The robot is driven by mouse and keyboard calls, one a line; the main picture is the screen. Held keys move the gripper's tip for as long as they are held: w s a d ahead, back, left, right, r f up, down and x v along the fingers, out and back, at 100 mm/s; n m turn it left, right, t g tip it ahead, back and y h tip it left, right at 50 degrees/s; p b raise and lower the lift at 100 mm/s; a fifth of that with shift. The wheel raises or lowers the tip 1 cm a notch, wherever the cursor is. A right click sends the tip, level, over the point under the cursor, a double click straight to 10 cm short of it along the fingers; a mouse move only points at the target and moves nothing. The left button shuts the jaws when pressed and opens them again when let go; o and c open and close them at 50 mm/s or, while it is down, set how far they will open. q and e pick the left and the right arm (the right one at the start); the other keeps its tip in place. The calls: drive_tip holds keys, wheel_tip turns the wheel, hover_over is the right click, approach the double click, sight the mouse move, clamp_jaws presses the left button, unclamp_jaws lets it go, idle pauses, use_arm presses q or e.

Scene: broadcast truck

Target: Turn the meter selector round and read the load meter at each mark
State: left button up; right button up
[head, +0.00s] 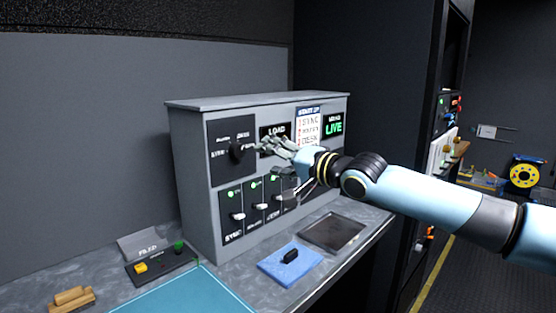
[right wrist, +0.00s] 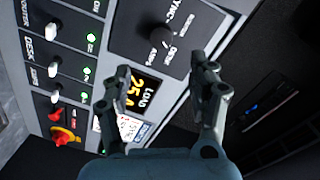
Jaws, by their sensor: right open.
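The meter selector (head: 236,152) is a round black knob on a dark plate with lettered marks, on the left of the grey cabinet front. It also shows in the right wrist view (right wrist: 163,38); which mark it points to is not clear. The load meter (right wrist: 135,95) shows orange digits that look like 25, with a final character hard to read. In the head view the meter (head: 276,131) shows its LOAD label, and its lower part is hidden by my gripper. My right gripper (head: 277,165) is open and empty, in front of the panel just right of the selector, apart from it.
Below the selector are several switches (head: 238,216) with green lights. On the counter lie a blue pad (head: 272,268), a dark tray (head: 345,226) and a small button box (head: 160,264).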

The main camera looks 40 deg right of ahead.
drive_tip(key=shift+s, duration=0.75)
